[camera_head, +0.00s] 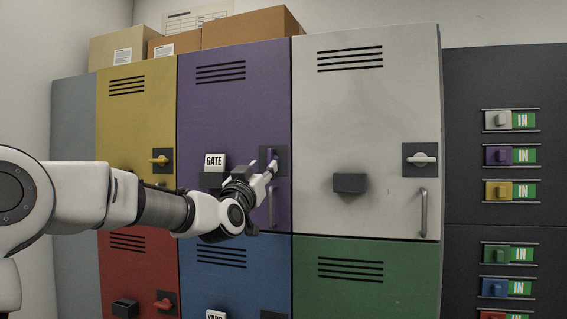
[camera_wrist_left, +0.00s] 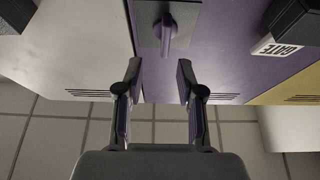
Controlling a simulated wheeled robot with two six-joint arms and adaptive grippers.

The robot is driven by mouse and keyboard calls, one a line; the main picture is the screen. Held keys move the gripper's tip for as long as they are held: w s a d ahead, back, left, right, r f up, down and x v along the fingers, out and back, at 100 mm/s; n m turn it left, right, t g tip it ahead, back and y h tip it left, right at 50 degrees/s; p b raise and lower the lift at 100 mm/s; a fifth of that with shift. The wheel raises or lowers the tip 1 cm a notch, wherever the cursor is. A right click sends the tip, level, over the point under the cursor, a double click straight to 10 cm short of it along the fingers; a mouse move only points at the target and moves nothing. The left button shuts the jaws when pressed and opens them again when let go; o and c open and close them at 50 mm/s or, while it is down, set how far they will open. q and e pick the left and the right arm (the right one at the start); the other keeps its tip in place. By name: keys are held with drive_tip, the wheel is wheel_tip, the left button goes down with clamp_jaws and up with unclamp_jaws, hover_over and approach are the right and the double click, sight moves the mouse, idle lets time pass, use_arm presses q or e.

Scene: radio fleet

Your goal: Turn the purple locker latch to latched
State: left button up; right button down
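The purple locker door (camera_head: 235,110) is closed in the upper row, between the yellow and white doors. Its purple latch (camera_head: 269,154) sits on a dark square plate (camera_head: 284,161), with the handle upright, partly hidden by my gripper in the head view. The handle (camera_wrist_left: 168,32) also shows on its plate in the left wrist view, seen upside down. My left gripper (camera_head: 267,174) is in front of the plate. In the left wrist view its two fingers (camera_wrist_left: 158,72) are spread with nothing between them, and the handle lies just beyond the fingertips. My right gripper is not in view.
The yellow latch (camera_head: 161,160) and white latch (camera_head: 424,159) have handles lying level. A GATE box (camera_head: 214,170) and a vertical pull handle (camera_head: 272,205) are on the purple door. Cardboard boxes (camera_head: 250,27) sit on top. A dark panel (camera_head: 460,150) with coloured IN tags stands right.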

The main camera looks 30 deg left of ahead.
sight(268, 159)
use_arm(q)
drive_tip(key=p+x, duration=0.1)
drive_tip(key=x, duration=0.1)
drive_tip(key=p+x, duration=0.1)
drive_tip(key=x, duration=0.1)
drive_tip(key=p+x, duration=0.1)
drive_tip(key=x, duration=0.2)
drive_tip(key=shift+w+a+f+p, duration=0.15)
drive_tip(key=shift+f+p, duration=0.1)
drive_tip(key=shift+p, duration=0.1)
drive_tip(key=shift+s+a, duration=0.2)
drive_tip(key=shift+s, duration=0.05)
drive_tip(key=shift+c, duration=0.7)
drive_tip(key=shift+a, duration=0.15)
clamp_jaws()
